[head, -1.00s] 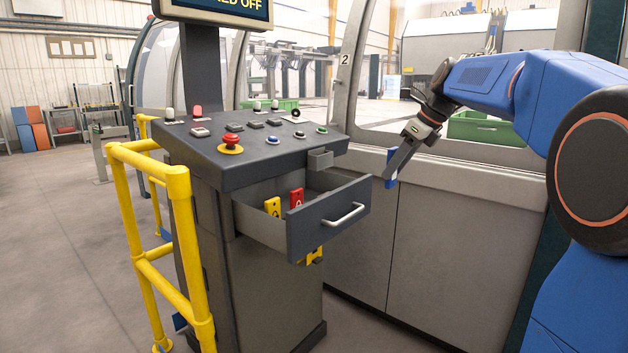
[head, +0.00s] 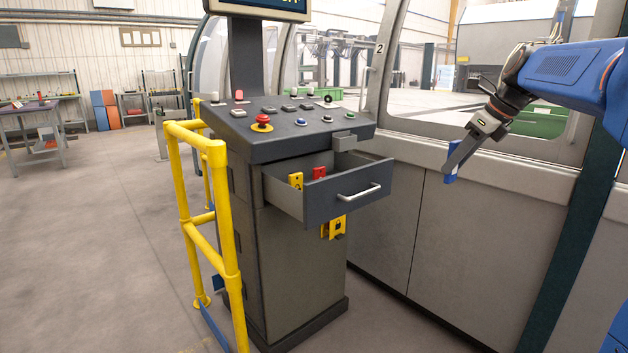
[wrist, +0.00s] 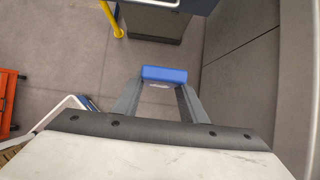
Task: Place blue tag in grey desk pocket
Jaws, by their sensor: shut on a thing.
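My gripper (head: 453,172) is shut on the blue tag (head: 449,178) and holds it in the air in front of the grey machine wall, to the right of the desk. In the wrist view the blue tag (wrist: 164,74) sits between the two fingertips. The grey desk (head: 292,245) has its drawer pulled open. A small grey pocket (head: 344,141) is fixed at the right front edge of the desk top; I cannot see into it. The gripper is apart from it, to its right.
The open drawer (head: 345,192) juts out below the pocket, with a yellow tag (head: 296,180) and a red tag (head: 319,172) inside. A yellow guard rail (head: 226,240) stands left of the desk. Bare floor lies in front.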

